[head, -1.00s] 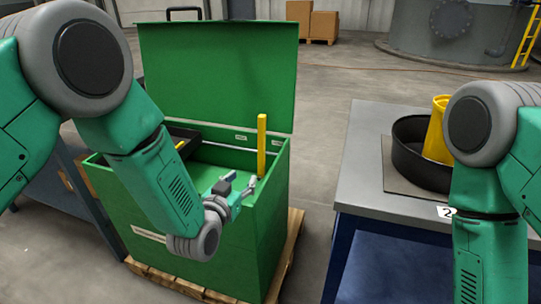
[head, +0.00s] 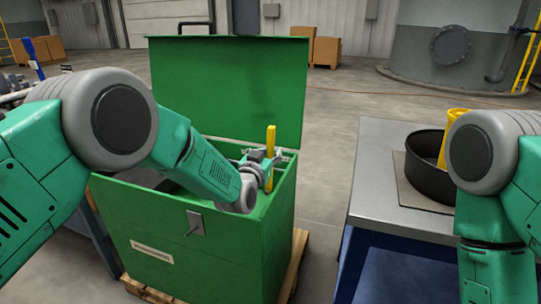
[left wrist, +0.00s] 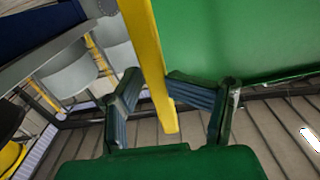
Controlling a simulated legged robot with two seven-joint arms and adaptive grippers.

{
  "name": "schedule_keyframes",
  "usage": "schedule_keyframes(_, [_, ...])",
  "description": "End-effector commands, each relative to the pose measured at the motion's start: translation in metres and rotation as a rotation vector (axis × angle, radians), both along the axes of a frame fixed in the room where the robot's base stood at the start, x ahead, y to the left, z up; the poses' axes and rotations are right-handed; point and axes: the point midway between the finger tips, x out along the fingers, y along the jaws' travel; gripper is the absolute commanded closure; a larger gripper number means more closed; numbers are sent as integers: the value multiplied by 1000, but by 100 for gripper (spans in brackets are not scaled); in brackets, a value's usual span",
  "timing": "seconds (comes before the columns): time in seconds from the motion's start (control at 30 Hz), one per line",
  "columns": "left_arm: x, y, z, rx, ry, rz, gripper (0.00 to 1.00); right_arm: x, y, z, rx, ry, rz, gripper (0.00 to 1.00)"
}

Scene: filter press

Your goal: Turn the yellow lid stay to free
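The yellow lid stay (head: 270,146) is a bar standing nearly upright at the right side of the green box (head: 230,250). The box's green lid (head: 228,90) is raised. My left gripper (head: 262,163) is at the stay, below its top. In the left wrist view the yellow stay (left wrist: 147,40) runs down between the two fingers of my left gripper (left wrist: 154,84). The fingers are apart, one on each side of the bar. The right fingertip is very near the bar; I cannot tell whether it touches. My right gripper is out of view; only its arm shows.
A grey-topped table (head: 376,178) stands to the right with a black round pan (head: 432,172) and a yellow container (head: 457,122). The box stands on a wooden pallet (head: 298,262). Open floor (head: 330,110) lies behind and between box and table.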

Motion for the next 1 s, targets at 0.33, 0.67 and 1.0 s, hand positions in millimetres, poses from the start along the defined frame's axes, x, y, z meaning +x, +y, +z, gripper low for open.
schedule_keyframes(0.33, [5, -7, 0, 7, 2, 1, 64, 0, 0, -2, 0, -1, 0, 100])
schedule_keyframes(0.67, [4, -6, -1, 4, 3, -3, 100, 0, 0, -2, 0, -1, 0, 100])
schedule_keyframes(1.0, [5, 1, -3, -32, 20, 1, 100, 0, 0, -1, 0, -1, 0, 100])
